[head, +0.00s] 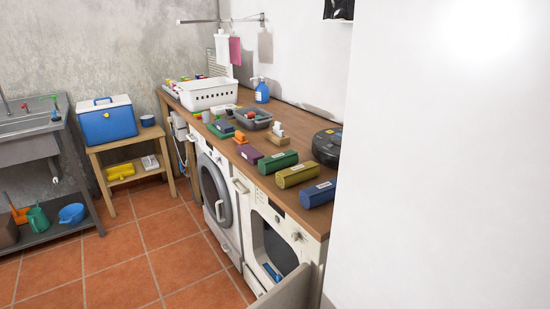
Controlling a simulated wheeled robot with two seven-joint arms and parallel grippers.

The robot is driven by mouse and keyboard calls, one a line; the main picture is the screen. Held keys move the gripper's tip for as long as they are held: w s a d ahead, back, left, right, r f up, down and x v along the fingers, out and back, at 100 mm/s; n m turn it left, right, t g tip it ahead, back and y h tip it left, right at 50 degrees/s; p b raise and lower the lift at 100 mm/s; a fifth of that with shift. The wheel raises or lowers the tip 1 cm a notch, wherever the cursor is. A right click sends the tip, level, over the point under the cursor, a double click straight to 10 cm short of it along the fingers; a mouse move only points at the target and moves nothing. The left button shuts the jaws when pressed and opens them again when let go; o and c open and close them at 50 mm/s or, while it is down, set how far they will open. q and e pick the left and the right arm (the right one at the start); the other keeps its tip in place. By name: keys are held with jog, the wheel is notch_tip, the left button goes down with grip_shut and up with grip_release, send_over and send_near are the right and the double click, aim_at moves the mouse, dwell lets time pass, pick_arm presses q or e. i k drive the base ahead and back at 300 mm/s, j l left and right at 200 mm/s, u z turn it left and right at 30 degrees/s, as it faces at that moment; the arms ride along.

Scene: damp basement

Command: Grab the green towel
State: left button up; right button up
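A dark green rolled towel (278,161) with a pale label lies on the wooden counter (240,160), above the machines. It is the farthest of three similar rolls. An olive-yellow roll (305,174) lies just nearer, and a dark blue roll (318,194) lies nearest, by the counter's front right end. The green roll is fully visible and lies apart from the olive one. Neither of my grippers is in view.
A round black device (328,146) sits behind the rolls. Below, a front-loading machine (272,238) has an open front. The tiled floor (145,255) at left is clear.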

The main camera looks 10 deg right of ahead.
aim_at(273, 163)
jog(key=i+j+z, duration=0.1)
jog(key=j+z, duration=0.25)
jog(key=j, duration=0.5)
jog(key=j+z, duration=0.3)
jog(key=j, duration=0.55)
jog(key=k+j+z, duration=0.1)
jog(key=j+z, duration=0.25)
jog(key=j, duration=0.5)
jog(key=i+j+z, duration=0.4)
jog(key=j, duration=0.25)
jog(key=j+z, duration=0.2)
jog(key=j, duration=0.15)
jog(key=i+j+z, duration=0.2)
jog(key=j, duration=0.2)
jog(key=j+z, duration=0.25)
jog(key=i+j, duration=0.35)
jog(key=i, duration=0.2)
jog(key=i+j+z, duration=0.15)
jog(key=i+j, duration=0.2)
jog(key=i, duration=0.15)
